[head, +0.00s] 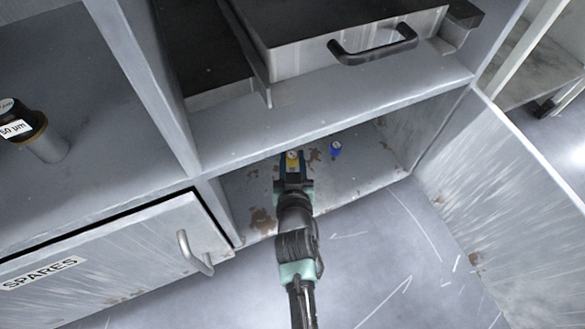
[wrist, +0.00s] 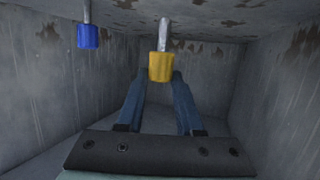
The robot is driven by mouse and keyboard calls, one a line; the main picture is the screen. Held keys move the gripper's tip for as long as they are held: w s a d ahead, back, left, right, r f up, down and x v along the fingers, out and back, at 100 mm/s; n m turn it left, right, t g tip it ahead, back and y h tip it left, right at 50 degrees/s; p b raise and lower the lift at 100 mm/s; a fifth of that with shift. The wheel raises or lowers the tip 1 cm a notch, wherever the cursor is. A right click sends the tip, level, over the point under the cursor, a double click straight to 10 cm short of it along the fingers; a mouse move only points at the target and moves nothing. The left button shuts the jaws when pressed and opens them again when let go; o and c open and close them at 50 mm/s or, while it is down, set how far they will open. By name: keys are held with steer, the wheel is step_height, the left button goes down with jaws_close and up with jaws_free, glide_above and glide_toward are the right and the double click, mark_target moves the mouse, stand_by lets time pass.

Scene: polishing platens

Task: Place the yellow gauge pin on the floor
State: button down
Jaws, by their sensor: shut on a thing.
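The yellow gauge pin (head: 292,155) is in the open lower compartment of the cabinet, at the end of my gripper (head: 292,164). In the wrist view the yellow head of the pin (wrist: 161,67) sits between the two blue fingertips of my gripper (wrist: 160,76), which is shut on it. Its grey metal shank runs from the head toward the rust-spotted compartment surface; whether it touches there I cannot tell. The grey floor (head: 375,255) lies below and in front of the compartment.
A blue gauge pin (head: 336,149) stands to the right of the yellow one and shows at left in the wrist view (wrist: 87,36). An opened door (head: 500,200) flanks the compartment at right. A SPARES door (head: 120,255) is at left. A shelf (head: 340,105) overhangs the gripper.

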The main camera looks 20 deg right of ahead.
mark_target(292, 167)
steer(key=shift+f+b, duration=0.9)
steer(key=shift+f, duration=0.45)
steer(key=shift+f, duration=0.2)
steer(key=c, duration=0.6)
jaws_free()
steer(key=shift+o, duration=0.2)
steer(key=shift+r, duration=0.25)
steer(key=p+v, duration=0.7)
steer(key=v, duration=0.5)
